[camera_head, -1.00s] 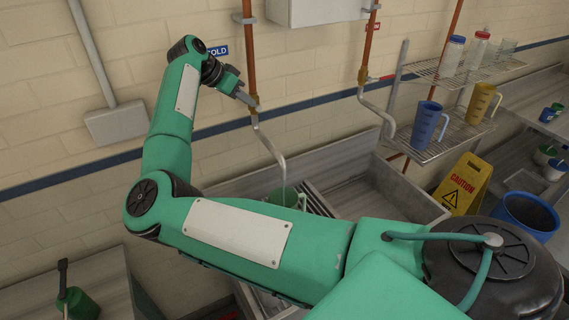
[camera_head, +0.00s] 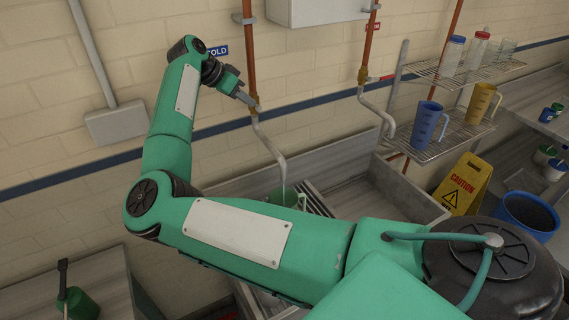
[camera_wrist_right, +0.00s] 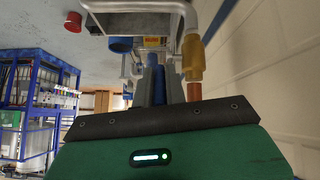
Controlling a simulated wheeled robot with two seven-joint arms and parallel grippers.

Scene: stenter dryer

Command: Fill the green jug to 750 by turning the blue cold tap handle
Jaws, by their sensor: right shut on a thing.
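The green jug (camera_head: 287,196) stands in the sink under the cold tap's bent spout (camera_head: 271,148), partly hidden behind my right arm. A thin pale line, apparently water, runs from the spout end into the jug. Its level and markings cannot be read. My right gripper (camera_head: 246,99) is at the brass cold tap valve (camera_head: 254,104), below the blue COLD sign (camera_head: 217,51). In the wrist view the right gripper (camera_wrist_right: 160,72) is shut on the blue tap handle (camera_wrist_right: 174,82), beside the brass valve (camera_wrist_right: 192,58). The handle's angle is hard to tell. My left gripper is out of view.
A second pipe and spout (camera_head: 376,112) hang to the right over the sink basin. A wire shelf (camera_head: 452,137) holds a blue jug (camera_head: 426,125) and a yellow jug (camera_head: 480,103). A yellow caution sign (camera_head: 463,185) and a blue bucket (camera_head: 528,213) are at right.

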